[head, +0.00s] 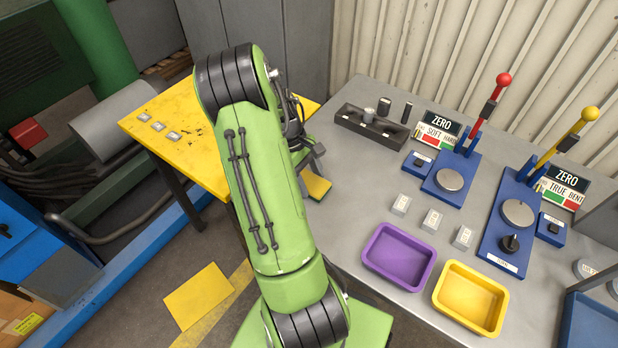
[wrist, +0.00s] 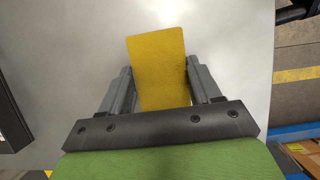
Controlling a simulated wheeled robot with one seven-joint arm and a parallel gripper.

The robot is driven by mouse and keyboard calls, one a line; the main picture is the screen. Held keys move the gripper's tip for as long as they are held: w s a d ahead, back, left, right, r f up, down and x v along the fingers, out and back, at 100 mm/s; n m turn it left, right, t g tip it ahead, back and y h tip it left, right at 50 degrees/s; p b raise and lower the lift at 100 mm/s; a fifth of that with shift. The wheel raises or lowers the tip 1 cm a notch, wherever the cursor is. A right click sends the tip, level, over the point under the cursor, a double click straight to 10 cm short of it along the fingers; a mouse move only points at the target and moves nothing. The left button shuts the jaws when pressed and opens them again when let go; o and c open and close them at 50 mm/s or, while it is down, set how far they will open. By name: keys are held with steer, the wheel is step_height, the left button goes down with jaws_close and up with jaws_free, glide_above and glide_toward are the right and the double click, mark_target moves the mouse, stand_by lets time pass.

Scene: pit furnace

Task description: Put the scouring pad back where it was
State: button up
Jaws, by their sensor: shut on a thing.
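The scouring pad (wrist: 158,62) is a flat, yellow, rectangular piece. In the wrist view it sits between the two grey fingers of my gripper (wrist: 160,82), which is shut on it. The pad sticks out beyond the fingertips, slightly tilted, with the grey table surface behind it. In the head view the pad (head: 317,187) shows just right of my green arm, over the left edge of the grey table (head: 350,195). My arm hides part of the gripper there. I cannot tell whether the pad touches the table.
A dark tray (head: 385,132) stands at the table's back left. Two blue lever testers (head: 455,180) (head: 510,228) stand right. Small pale blocks (head: 432,220), a purple bin (head: 372,262) and a yellow bin (head: 440,298) are nearer. A yellow table (head: 180,150) stands left.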

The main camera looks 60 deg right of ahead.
steer(key=o, duration=1)
steer(key=shift+f, duration=0.1)
steer(key=w+a+r+t+p, duration=0.15)
steer(key=w+r, duration=0.25)
steer(key=r, duration=0.4)
steer(key=w+a+r+p, duration=0.2)
steer(key=w+a+r, duration=0.15)
steer(key=r, duration=0.45)
steer(key=w+a+r+t+h, duration=0.1)
steer(key=a+r+t, duration=0.15)
steer(key=a, duration=0.25)
steer(key=w+a+r+t, duration=0.1)
steer(key=a+r, duration=0.2)
steer(key=a, duration=0.2)
steer(key=s+a+r+t, duration=0.1)
steer(key=s+a, duration=0.1)
steer(key=a, duration=0.3)
steer(key=s+a+n+t, duration=0.1)
steer(key=s+a+t, duration=0.1)
steer(key=a, duration=0.4)
steer(key=s+a+r+t, duration=0.1)
steer(key=s+a+t, duration=0.1)
steer(key=s+a, duration=0.2)
steer(key=shift+a+r+n, duration=0.35)
steer(key=shift+a+n, duration=0.05)
steer(key=shift+a, duration=0.45)
